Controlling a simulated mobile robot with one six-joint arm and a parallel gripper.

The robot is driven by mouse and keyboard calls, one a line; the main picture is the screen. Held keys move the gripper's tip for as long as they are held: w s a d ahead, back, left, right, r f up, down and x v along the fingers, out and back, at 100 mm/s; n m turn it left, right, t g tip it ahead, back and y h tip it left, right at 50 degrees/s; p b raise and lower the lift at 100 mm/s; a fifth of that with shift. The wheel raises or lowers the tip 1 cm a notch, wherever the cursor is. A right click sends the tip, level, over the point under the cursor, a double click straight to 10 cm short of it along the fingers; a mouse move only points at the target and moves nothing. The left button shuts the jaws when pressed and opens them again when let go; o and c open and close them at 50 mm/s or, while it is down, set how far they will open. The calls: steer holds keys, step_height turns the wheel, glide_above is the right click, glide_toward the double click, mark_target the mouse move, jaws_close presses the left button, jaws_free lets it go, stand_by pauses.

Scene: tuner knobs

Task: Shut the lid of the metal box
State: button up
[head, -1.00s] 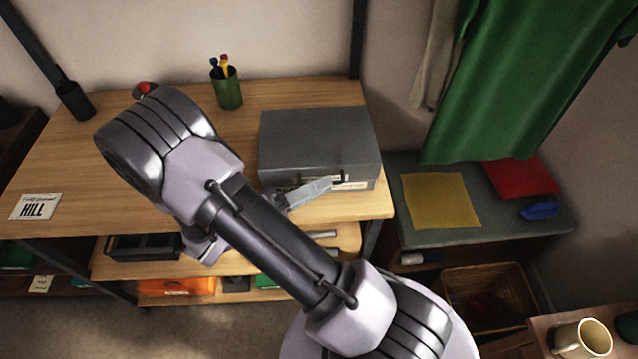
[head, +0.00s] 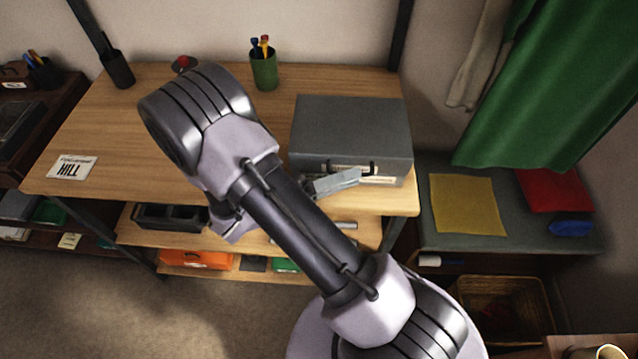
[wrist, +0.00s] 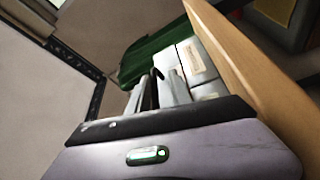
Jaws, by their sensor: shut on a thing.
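The grey metal box (head: 350,125) stands on the right end of the wooden desk. Its lid lies flat and looks shut; no gap shows from above. A dark handle and a pale label (head: 382,181) are on its front face. My gripper (head: 357,177) is at that front face, its fingers at the handle and partly covering it. In the wrist view my gripper (wrist: 163,75) has its fingers close together against the box's labelled front (wrist: 196,58). It looks shut on the handle, though the contact itself is hard to make out.
My arm crosses over the desk (head: 150,110) and hides part of its front. A green pen cup (head: 264,72) stands behind, and a card (head: 72,167) lies at left. A grey side table (head: 520,230) with yellow and red cloths is at right. The desk's left half is mostly clear.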

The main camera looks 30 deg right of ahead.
steer(key=shift+w+a, duration=0.1)
steer(key=p+v, duration=0.4)
steer(key=v, duration=1.3)
steer(key=shift+p, duration=0.3)
steer(key=shift+a+r, duration=0.1)
